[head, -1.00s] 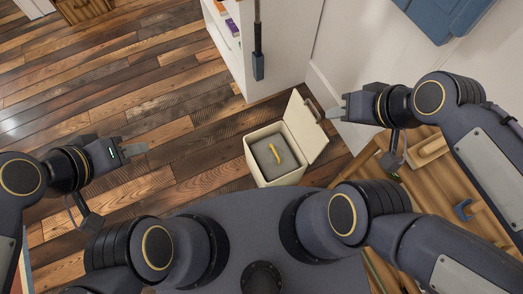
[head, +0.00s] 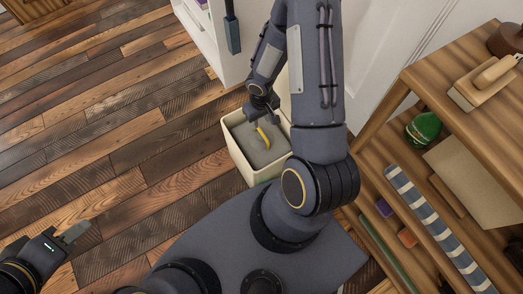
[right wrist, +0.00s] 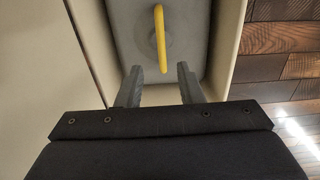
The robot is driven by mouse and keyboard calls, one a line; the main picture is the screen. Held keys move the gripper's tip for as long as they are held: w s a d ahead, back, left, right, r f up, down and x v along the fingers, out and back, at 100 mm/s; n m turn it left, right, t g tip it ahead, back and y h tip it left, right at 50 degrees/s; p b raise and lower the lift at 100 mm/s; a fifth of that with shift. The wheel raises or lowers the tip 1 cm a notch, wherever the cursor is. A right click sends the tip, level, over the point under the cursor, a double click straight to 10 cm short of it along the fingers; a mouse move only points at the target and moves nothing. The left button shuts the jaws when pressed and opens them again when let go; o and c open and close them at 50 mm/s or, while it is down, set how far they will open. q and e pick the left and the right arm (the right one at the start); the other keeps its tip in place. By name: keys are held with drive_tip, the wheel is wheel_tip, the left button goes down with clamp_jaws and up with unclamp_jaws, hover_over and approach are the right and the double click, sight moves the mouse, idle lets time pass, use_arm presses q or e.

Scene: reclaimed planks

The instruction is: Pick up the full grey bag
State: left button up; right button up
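The grey bag (head: 248,150) sits inside a cream bin (head: 243,172) on the floor. A curved yellow handle (head: 263,137) stands up from its top. In the right wrist view the grey bag (right wrist: 191,48) fills the bin, with the yellow handle (right wrist: 160,38) straight ahead of the fingers. My right gripper (right wrist: 157,86) is open and empty, its fingertips just short of the handle, one to each side of its line. In the head view my right gripper (head: 262,112) is above the bin. My left gripper (head: 72,236) is far left over the floor; its fingertip gap is unclear.
A wooden shelf unit (head: 405,85) stands at the right, with a brush (head: 485,82), a green item (head: 424,128) and a striped roll (head: 430,215). A white cabinet (head: 205,38) is behind the bin. The plank floor (head: 110,130) at the left is clear.

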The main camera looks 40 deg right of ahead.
sight(262, 133)
drive_tip(key=f+b, duration=0.1)
drive_tip(key=f, duration=0.1)
drive_tip(key=f+b, duration=0.1)
drive_tip(key=f, duration=0.2)
drive_tip(key=f+b, duration=0.1)
drive_tip(key=f, duration=0.1)
drive_tip(key=shift+s+a+f+b, duration=0.2)
drive_tip(key=shift+s+f+b, duration=0.05)
drive_tip(key=shift+s+b, duration=0.05)
clamp_jaws()
drive_tip(key=shift+r, duration=0.1)
idle(1.0)
